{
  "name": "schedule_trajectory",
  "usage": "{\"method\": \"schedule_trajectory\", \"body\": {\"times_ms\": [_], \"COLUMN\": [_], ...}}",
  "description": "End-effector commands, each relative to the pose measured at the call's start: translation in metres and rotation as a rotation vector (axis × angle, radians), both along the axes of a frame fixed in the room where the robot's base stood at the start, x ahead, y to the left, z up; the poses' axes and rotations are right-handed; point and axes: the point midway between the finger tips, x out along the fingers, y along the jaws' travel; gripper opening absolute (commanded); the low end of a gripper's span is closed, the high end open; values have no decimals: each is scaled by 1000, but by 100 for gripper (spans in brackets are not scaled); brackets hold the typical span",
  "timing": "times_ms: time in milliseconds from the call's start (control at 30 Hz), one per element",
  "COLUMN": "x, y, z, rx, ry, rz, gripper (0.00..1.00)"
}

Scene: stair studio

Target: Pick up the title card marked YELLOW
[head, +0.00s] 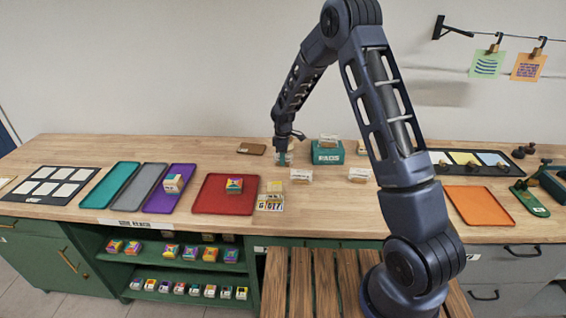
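I cannot make out the word YELLOW on anything in the head view, so I cannot tell which piece is the title card. Small printed cards (270,206) lie on the counter just right of the red tray, with marks too small to read. Several small cream blocks or cards lie farther right, one at the counter's middle (301,175) and one to its right (359,175). My gripper (283,157) is low at the back of the counter, left of the teal PADS box (327,153). Its fingers are too small to read, and whether it holds anything is unclear.
Teal (108,187), grey (143,187) and purple (160,202) trays lie left of the red tray (223,205). An orange tray (478,206) lies right. A dark mat with colour pads (470,159) is behind it. A slatted wooden surface (312,285) stands in front.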

Motion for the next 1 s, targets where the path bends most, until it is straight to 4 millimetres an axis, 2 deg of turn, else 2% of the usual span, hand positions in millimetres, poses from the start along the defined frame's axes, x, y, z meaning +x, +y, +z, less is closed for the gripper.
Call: {"method": "schedule_trajectory", "body": {"times_ms": [67,200,467,600,767,1000], "x": [0,0,0,0,1,1], "y": [0,0,0,0,0,0], "z": [0,0,1,7,34,96], "rx": [0,0,0,0,3,3], "ry": [0,0,0,-2,-3,-4], "rz": [0,0,0,1,0,0], "gripper": [31,5,5,5,5,5]}}
